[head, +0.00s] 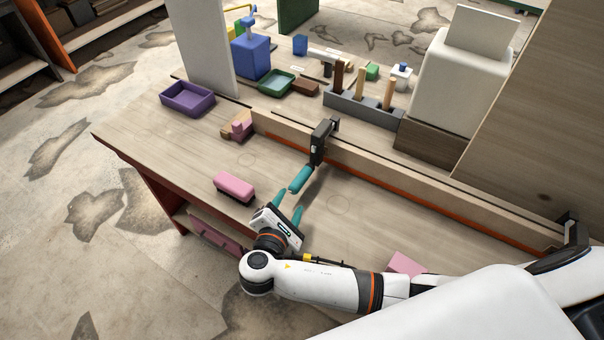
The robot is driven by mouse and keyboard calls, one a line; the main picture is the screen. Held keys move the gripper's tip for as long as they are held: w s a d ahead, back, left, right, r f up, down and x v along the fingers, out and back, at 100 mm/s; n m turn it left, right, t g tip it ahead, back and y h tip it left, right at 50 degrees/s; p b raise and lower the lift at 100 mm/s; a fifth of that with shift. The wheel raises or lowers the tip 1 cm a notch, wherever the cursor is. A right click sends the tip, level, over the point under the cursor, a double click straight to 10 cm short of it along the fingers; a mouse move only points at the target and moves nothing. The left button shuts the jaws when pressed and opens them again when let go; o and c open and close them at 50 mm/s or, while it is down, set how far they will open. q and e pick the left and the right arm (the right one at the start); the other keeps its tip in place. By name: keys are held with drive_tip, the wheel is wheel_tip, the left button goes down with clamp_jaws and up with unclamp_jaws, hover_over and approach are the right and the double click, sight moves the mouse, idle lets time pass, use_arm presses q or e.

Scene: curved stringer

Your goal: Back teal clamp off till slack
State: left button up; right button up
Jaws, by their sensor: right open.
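The teal clamp (301,179) has a teal handle slanting down toward me and a dark metal head (320,142). Its head sits on the long wooden stringer (390,181), which has an orange strip along its lower side. My right gripper (287,206) has teal fingertips and is open, just short of the handle's lower end. Nothing shows between its fingers, and a gap to the handle seems to remain. I cannot tell how tightly the clamp bears on the wood. My left gripper is out of view.
Another dark clamp (571,232) stands at the stringer's right end. A pink-topped brush (235,187) lies left of my gripper, and a pink block (406,263) lies to the right. A purple tray (187,98) and a grey tool rack (363,110) stand farther back.

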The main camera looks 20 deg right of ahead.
sight(300, 182)
drive_tip(key=x, duration=0.5)
drive_tip(key=shift+r+p, duration=0.2)
drive_tip(key=shift+p, duration=0.1)
drive_tip(key=x, duration=0.4)
drive_tip(key=shift+f, duration=0.1)
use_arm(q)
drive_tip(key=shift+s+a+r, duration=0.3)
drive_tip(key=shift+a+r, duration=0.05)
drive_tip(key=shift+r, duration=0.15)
use_arm(e)
drive_tip(key=shift+w+d+f, duration=0.15)
drive_tip(key=shift+w+d, duration=0.15)
drive_tip(key=shift+w, duration=0.1)
